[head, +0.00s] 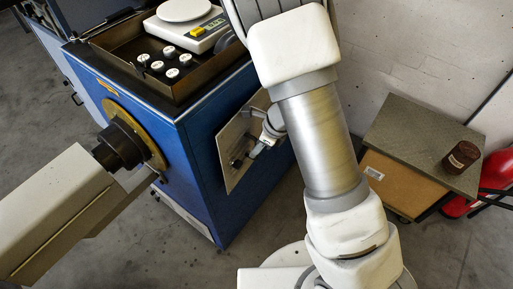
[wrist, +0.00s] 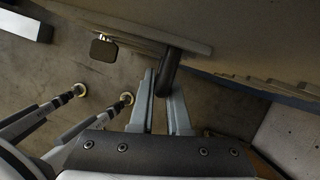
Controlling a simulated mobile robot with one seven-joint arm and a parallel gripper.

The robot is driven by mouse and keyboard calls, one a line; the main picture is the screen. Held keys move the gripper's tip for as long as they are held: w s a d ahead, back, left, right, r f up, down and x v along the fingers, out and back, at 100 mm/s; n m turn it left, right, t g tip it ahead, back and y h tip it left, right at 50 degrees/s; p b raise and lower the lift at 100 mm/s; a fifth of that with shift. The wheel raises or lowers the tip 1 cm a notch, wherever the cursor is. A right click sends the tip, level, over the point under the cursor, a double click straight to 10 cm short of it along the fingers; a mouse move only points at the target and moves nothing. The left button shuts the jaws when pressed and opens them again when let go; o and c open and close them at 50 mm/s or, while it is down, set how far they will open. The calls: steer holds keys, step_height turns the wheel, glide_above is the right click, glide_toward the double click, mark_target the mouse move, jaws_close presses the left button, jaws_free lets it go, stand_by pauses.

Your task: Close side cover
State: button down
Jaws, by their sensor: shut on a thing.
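The side cover (head: 232,140) is a flat beige panel at the side of the blue machine (head: 195,140). In the wrist view the cover (wrist: 195,46) shows edge-on as a plate along the top, and it appears to stand off the machine's side; how wide the gap is I cannot tell. A dark round handle (wrist: 167,75) sticks out from the cover. My gripper (wrist: 165,85) is shut on this handle, one finger on each side. In the head view my gripper (head: 253,154) is at the cover's face, partly hidden by my arm.
A tray (head: 120,62) with a white scale (head: 187,28) and several small weights sits on the machine. A dark shaft fitting (head: 120,143) and beige housing (head: 55,215) are at left. Floor is open below the cover.

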stand_by(0.4)
steer(key=shift+w+a+m+t, duration=0.15)
steer(key=shift+w+a+m, duration=0.15)
steer(key=shift+a, duration=0.2)
steer(key=shift+w+a+m+t, duration=0.15)
steer(key=shift+w+a+m, duration=0.15)
steer(key=shift+a, duration=0.2)
steer(key=c, duration=0.9)
jaws_free()
steer(key=shift+s, duration=0.1)
steer(key=p+v, duration=0.7)
steer(key=v, duration=1)
steer(key=shift+r+p, duration=0.2)
steer(key=shift+p, duration=0.15)
